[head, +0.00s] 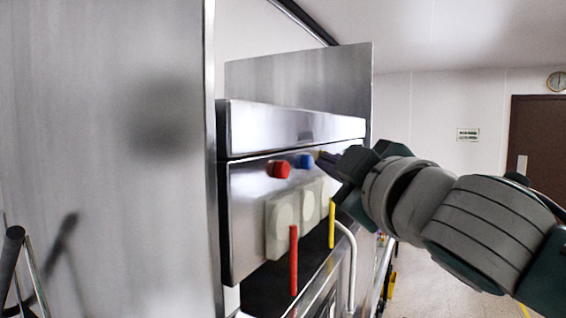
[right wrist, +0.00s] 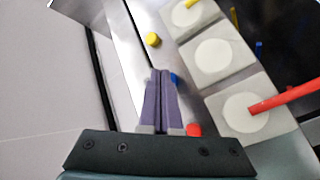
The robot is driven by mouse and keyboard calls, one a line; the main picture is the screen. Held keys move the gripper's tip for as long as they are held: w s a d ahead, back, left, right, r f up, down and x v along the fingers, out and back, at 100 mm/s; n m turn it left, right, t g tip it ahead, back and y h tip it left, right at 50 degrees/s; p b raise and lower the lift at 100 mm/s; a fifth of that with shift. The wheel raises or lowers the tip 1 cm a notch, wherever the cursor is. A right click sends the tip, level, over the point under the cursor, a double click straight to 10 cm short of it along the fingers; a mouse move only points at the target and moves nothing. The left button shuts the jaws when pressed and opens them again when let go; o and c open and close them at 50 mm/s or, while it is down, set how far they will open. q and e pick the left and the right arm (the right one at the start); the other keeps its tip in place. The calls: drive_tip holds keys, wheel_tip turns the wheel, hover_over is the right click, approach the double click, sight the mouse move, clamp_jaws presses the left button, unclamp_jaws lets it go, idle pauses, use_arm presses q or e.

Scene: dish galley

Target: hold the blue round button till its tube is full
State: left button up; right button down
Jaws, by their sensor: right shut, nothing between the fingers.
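The blue round button (head: 304,161) is on the steel machine's front, between a red button (head: 279,169) and a yellow button (right wrist: 153,39). My right gripper (head: 322,157) is shut and empty, its fingertips close to the blue button. In the right wrist view the closed fingers (right wrist: 161,73) partly cover the blue button (right wrist: 174,78). I cannot tell whether they touch it. A red tube (head: 293,260) and a yellow tube (head: 332,224) stand out below the buttons. A small blue piece (right wrist: 259,48) may be the blue tube; its fill cannot be seen. My left gripper is out of view.
Pale blocks with round discs (right wrist: 212,54) sit below the buttons, close to my right fingers. A white curved pipe (head: 351,262) rises at the machine's right. A large steel panel (head: 105,150) fills the left. Open floor (head: 445,265) and a brown door (head: 537,135) lie at the right.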

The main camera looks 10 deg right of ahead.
drive_tip(key=shift+w+a, duration=0.25)
drive_tip(key=shift+a, duration=0.1)
idle(0.7)
idle(1.0)
idle(0.8)
drive_tip(key=shift+s+d, duration=0.5)
drive_tip(key=shift+d, duration=0.25)
drive_tip(key=shift+s+d+p, duration=0.4)
drive_tip(key=shift+s+d, duration=0.3)
drive_tip(key=shift+d, duration=0.35)
drive_tip(key=shift+s+d+p, duration=0.4)
drive_tip(key=shift+s+d, duration=0.3)
drive_tip(key=shift+d, duration=0.3)
